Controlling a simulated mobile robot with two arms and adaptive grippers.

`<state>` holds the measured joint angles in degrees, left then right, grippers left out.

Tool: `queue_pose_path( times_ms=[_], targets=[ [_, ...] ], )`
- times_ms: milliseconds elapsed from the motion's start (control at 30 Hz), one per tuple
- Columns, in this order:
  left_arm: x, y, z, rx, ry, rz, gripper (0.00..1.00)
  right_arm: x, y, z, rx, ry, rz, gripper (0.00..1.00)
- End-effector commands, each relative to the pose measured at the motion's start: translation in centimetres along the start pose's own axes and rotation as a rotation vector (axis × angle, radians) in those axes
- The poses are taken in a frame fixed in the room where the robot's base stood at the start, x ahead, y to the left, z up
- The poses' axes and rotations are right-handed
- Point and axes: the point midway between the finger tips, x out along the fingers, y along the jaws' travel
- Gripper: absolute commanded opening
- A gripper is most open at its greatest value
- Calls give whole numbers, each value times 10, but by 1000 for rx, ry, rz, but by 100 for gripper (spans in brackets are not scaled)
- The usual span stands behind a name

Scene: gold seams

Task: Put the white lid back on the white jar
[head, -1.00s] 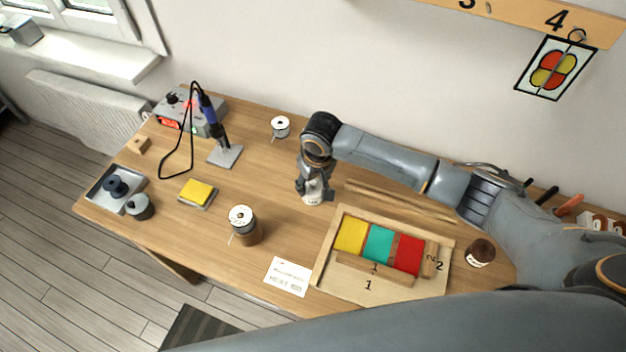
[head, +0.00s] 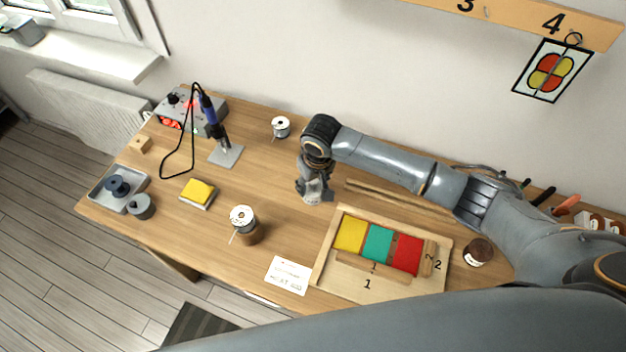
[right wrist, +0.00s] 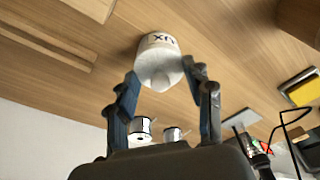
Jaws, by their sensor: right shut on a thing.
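The white jar (head: 312,200) stands on the table directly below my right gripper (head: 314,186), behind the wooden tray. In the head view the fingers hide the lid. My left gripper is not in view.
The wooden tray (head: 322,275) with coloured pieces lies in front, and wooden strips (head: 400,199) lie to the right. A dark brown jar (head: 478,251) stands farther right. A wire spool (head: 281,127) is behind left.

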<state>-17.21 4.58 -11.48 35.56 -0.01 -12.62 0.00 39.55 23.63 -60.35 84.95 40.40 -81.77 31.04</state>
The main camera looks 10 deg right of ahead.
Motion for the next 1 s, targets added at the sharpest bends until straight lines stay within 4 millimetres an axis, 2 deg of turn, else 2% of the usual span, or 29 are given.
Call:
queue_pose_path(
  times_ms=[267,300,433,667,800,1000],
  targets=[
    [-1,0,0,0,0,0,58,2,0,1,-1,-1,1,30],
    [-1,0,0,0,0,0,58,2,0,1,-1,-1,1,53],
    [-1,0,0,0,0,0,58,2,0,1,-1,-1,1,78],
    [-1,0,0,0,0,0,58,1,0,0,-1,0,0,78],
    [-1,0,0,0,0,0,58,1,0,0,-1,0,0,100],
    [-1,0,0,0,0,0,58,1,0,0,-1,0,0,100]
  ],
)
